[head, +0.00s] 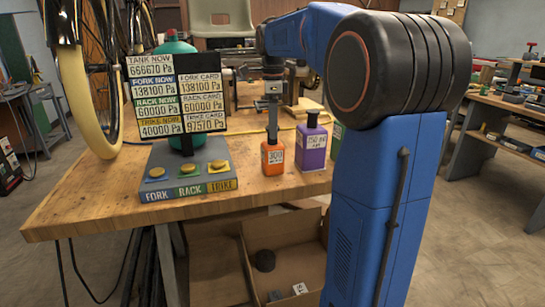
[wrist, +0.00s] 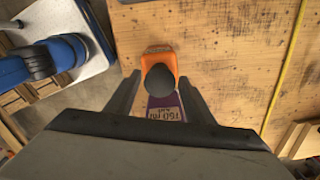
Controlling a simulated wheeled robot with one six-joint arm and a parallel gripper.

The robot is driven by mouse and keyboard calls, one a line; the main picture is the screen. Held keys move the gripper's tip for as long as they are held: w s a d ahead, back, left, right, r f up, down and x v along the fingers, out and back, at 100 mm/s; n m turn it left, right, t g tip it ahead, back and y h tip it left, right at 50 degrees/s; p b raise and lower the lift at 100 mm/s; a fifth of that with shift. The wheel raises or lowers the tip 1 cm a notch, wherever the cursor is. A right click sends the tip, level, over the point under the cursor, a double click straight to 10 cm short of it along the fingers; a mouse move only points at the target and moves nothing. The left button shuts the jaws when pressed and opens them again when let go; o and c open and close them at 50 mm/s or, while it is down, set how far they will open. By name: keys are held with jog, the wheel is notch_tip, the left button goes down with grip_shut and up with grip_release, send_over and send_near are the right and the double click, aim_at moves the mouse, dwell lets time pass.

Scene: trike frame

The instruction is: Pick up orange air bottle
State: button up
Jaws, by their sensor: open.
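The orange air bottle (head: 273,158), labelled 300, stands upright near the front edge of the wooden table. My gripper (head: 273,108) is directly above it, pointing down, with its fingers at about the height of the bottle's top. In the wrist view the two dark fingers of my gripper (wrist: 160,82) are apart, with the bottle's dark round cap between them. The orange body (wrist: 161,54) shows beyond the cap. I cannot tell whether a finger touches the cap.
A purple bottle (head: 312,148) stands close to the right of the orange one; a green bottle (head: 337,138) is partly hidden by my arm. A button panel (head: 187,172) with pressure cards stands to the left. An open cardboard box (head: 285,255) is below the table.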

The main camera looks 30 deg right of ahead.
jog(key=shift+f, duration=1.25)
jog(key=shift+c, duration=0.6)
grip_shut()
jog(key=shift+r, duration=0.1)
